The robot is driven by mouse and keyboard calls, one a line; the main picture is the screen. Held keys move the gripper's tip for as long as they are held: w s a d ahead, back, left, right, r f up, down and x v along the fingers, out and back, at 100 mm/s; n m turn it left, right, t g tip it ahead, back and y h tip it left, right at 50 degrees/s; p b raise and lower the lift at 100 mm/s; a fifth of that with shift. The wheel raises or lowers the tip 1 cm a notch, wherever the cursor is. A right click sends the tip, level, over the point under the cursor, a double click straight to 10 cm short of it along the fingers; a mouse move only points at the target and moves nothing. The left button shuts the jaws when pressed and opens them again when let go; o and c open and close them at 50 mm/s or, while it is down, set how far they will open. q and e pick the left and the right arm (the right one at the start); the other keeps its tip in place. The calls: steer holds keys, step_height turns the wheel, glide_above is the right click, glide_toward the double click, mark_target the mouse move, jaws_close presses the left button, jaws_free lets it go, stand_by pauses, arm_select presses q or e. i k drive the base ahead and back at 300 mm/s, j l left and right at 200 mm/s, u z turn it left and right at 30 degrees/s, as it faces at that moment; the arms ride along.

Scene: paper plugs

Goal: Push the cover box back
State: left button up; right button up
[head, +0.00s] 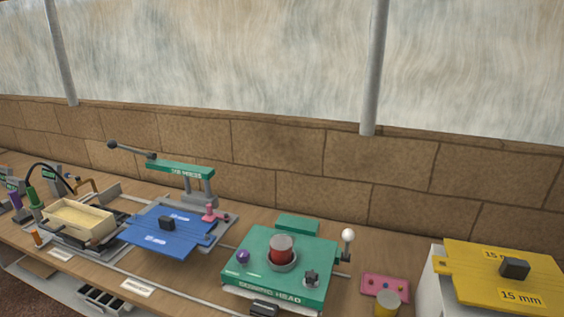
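No thing in view is labelled as the cover box, so I cannot tell for sure which it is. An open, cream, shallow box (80,222) sits in a dark metal frame at the left of the bench. A blue flat plate (185,240) with a black knob lies right of it, in front of the press. A yellow plate (480,285) marked "15 mm", also with a black knob, lies on a white block (433,290) at the right. Neither of my grippers shows in the head view.
A green-topped press (180,170) with a black-ended lever stands behind the blue plate. A green machine (250,270) with a red button and a white-knobbed lever stands mid-bench. A brick wall closes the back.

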mark_target(80, 221)
steer(key=u, duration=1.4)
steer(key=i+j+z, duration=0.1)
steer(key=i+j, duration=0.2)
steer(key=i+j+z, duration=0.15)
steer(key=j, duration=0.35)
steer(key=i+j+z, duration=0.1)
steer(key=i+j, duration=0.3)
steer(key=i+j+z, duration=0.1)
steer(key=j, duration=0.4)
steer(key=i, duration=0.1)
